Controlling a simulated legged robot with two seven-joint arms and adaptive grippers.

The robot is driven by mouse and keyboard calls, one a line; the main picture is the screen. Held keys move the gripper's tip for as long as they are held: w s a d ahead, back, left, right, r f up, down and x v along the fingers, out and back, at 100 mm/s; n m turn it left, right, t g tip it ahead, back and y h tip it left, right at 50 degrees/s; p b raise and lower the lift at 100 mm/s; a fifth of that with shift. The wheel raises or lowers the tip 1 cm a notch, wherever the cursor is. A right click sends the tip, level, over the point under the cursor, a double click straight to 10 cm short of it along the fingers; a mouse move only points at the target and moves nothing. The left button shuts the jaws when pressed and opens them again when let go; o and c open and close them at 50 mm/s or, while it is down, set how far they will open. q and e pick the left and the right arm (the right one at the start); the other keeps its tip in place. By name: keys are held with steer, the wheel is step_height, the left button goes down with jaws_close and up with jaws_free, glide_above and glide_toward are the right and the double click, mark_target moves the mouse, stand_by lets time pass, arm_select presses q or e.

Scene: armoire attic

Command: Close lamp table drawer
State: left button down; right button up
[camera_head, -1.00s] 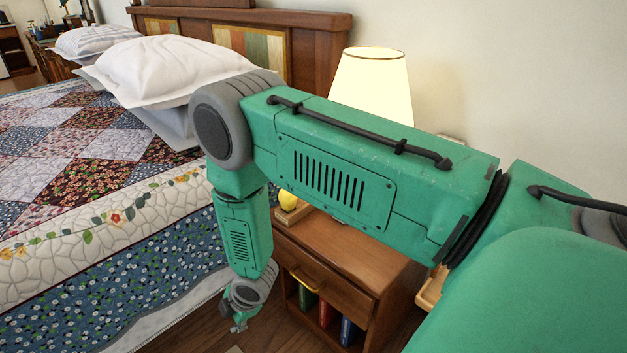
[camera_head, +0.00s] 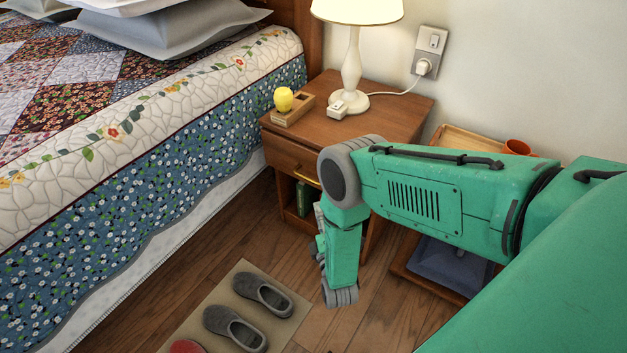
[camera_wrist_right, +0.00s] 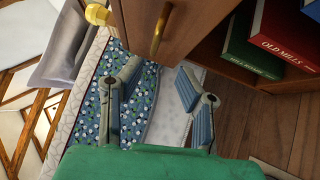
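The lamp table (camera_head: 390,115) is a brown wooden nightstand beside the bed, with the drawer (camera_head: 288,158) under its top. The drawer has a brass handle (camera_head: 306,179). My forearm hides the right part of its front, and I cannot tell how far out it stands. In the right wrist view, the drawer front (camera_wrist_right: 192,22) and its handle (camera_wrist_right: 161,30) are at the top, beyond the fingertips. My right gripper (camera_wrist_right: 160,78) is open and empty, apart from the handle. In the head view it is mostly hidden behind my arm. My left gripper is out of view.
A lamp (camera_head: 352,60) and a yellow object (camera_head: 284,99) in a wooden holder stand on the table. The bed (camera_head: 150,180) bounds the left; slippers (camera_head: 262,295) lie on a mat. A wooden tray stand (camera_head: 465,145) is at right.

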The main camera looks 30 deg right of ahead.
mark_target(308, 178)
steer(key=b+x, duration=0.1)
steer(key=x, duration=0.2)
steer(key=b+x, duration=0.1)
steer(key=x, duration=0.3)
steer(key=b+x, duration=0.1)
steer(key=x, duration=0.2)
steer(key=shift+w+a+r, duration=0.15)
steer(key=shift+w+a, duration=0.05)
steer(key=shift+w, duration=0.3)
steer(key=shift+w+d, duration=0.25)
steer(key=shift+w, duration=0.1)
steer(key=shift+r, duration=0.15)
steer(key=shift+a, duration=0.1)
steer(key=shift+c, duration=0.5)
jaws_close()
